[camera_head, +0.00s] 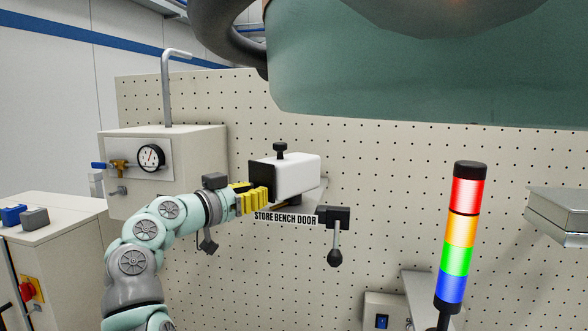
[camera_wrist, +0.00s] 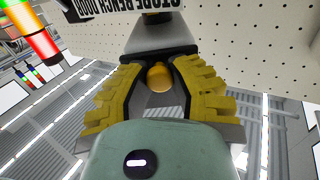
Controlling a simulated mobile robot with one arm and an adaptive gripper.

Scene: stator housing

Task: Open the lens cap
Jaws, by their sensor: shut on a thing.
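A white camera-like box (camera_head: 297,175) with a black front face (camera_head: 262,172) and a black knob on top is fixed to the pegboard in the head view. My gripper (camera_head: 264,195), with yellow ribbed fingers, reaches its front from the left. In the wrist view the fingers (camera_wrist: 158,74) lie on both sides of a small amber cylindrical part (camera_wrist: 160,78) at the front of a grey body (camera_wrist: 160,38). I take this part as the lens cap, shut between the fingers. Its far side is hidden, and the fingers cover the front's lower part in the head view.
A label "STORE BENCH DOOR" (camera_head: 285,218) and a black-knobbed lever (camera_head: 336,240) sit just below the box. A cabinet with a gauge (camera_head: 151,157) stands left. A lit signal tower (camera_head: 460,235) stands right. A large green-grey body (camera_head: 420,85) hangs above.

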